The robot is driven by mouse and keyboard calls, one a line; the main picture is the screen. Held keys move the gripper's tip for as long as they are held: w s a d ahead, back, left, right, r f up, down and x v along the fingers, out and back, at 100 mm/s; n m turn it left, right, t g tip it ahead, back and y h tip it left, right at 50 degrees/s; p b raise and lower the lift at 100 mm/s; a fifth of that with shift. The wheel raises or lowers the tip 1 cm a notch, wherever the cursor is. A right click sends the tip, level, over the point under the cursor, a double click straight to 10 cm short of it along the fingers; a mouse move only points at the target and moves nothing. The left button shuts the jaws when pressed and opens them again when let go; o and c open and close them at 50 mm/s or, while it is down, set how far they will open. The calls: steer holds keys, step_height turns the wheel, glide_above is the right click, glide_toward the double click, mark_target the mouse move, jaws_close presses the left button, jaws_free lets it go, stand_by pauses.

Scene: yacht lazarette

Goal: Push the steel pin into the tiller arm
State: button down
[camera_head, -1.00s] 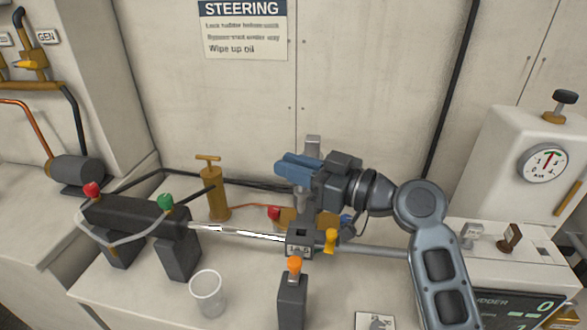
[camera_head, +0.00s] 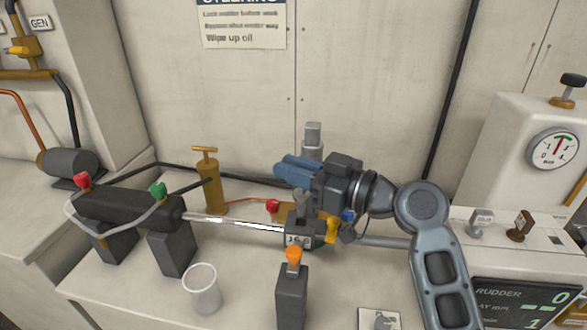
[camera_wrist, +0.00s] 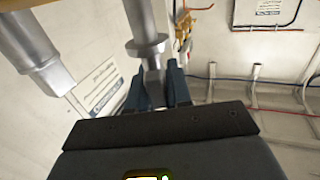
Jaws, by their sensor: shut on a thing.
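My gripper (camera_head: 293,172), with blue fingers, is shut on the steel pin (camera_head: 303,203), which points down under the fingers. In the wrist view the pin, with its wider collar (camera_wrist: 148,47), shows between the two blue fingers (camera_wrist: 157,92). The dark block of the tiller arm (camera_head: 298,238), with a white number label, is directly below.
A bright rod (camera_head: 235,223) runs left from the block to a black cylinder (camera_head: 120,208). An orange-topped post (camera_head: 291,290) stands in front, a clear cup (camera_head: 202,290) left of it. A brass pump (camera_head: 209,185) stands behind. A grey post (camera_head: 312,133) rises behind my gripper.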

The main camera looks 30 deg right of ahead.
mark_target(305, 192)
steer(key=shift+f+b, duration=0.3)
steer(key=shift+f, duration=0.2)
steer(key=shift+f+b, duration=1.45)
steer(key=shift+b, duration=0.55)
stand_by(1.6)
